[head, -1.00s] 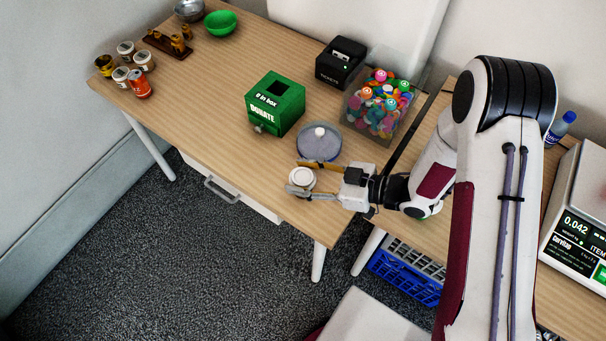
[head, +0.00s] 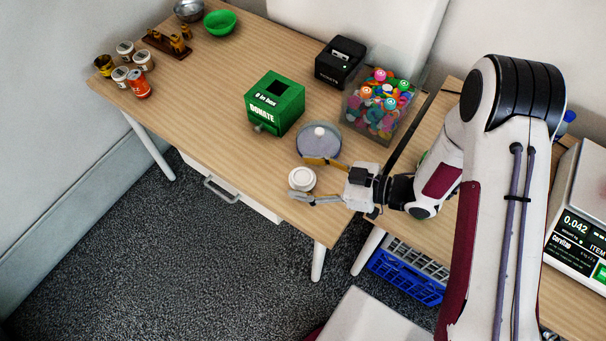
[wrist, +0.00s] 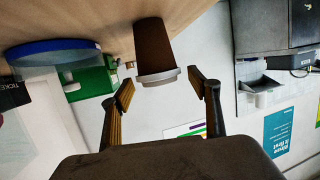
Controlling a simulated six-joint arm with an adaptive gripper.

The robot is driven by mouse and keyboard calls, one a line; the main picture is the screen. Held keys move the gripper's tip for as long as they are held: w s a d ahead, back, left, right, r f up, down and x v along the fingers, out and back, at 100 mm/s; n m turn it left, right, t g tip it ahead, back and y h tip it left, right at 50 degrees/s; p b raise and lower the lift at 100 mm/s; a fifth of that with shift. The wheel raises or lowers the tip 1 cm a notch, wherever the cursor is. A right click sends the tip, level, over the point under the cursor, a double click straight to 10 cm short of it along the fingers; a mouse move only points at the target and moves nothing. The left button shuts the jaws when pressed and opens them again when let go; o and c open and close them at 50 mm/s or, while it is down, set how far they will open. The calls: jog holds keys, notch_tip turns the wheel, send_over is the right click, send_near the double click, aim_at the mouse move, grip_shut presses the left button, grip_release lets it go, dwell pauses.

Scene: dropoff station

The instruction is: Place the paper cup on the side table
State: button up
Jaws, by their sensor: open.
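The paper cup (head: 302,178) stands upright near the front right corner of the left wooden table (head: 210,120), its white lid showing from above. In the wrist view, the same cup (wrist: 153,45) shows a brown body and pale lid, upside down in the picture. My gripper (head: 299,179) is open, with its two fingers on either side of the cup near the lid. In the wrist view, the open fingers (wrist: 162,80) show gaps on both sides of the lid.
A round lidded container (head: 318,142) stands just behind the cup. The green donate box (head: 270,115), black ticket box (head: 340,62) and clear bin of colourful items (head: 380,105) are farther back. The table's front edge is close to the cup. The table's left middle is clear.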

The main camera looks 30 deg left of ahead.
jog(key=v, duration=1.1)
jog(key=shift+s, duration=0.1)
dwell(0.8)
